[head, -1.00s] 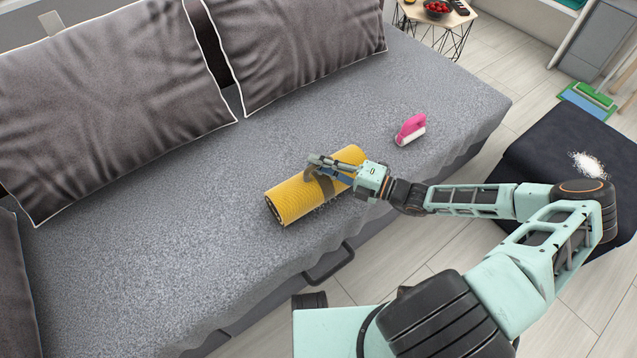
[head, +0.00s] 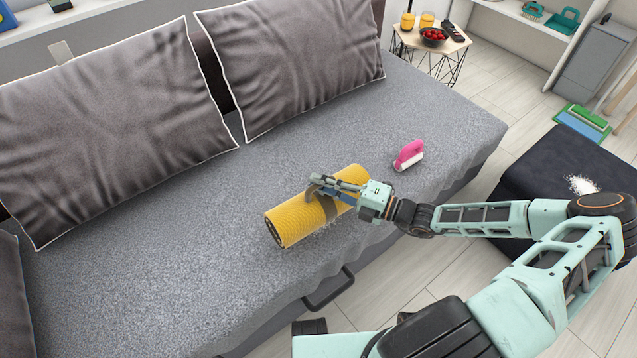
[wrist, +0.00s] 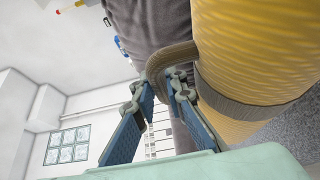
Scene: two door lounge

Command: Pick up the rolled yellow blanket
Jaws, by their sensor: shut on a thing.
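The rolled yellow blanket (head: 292,221) is a ribbed cylinder with a brown-grey strap (head: 325,206) around its middle. In the head view it is over the front part of the grey sofa seat; I cannot tell for sure whether it touches the seat. My gripper (head: 314,187) is at the roll's middle, shut on the strap. In the wrist view the strap loop (wrist: 168,58) passes by my gripper's fingers (wrist: 160,88), with the blanket (wrist: 250,55) filling the right side. The roll's underside is hidden.
Large grey cushions (head: 110,130) line the back. A dark ottoman (head: 545,165) with white scraps and a side table (head: 403,42) stand right. The seat's left is clear.

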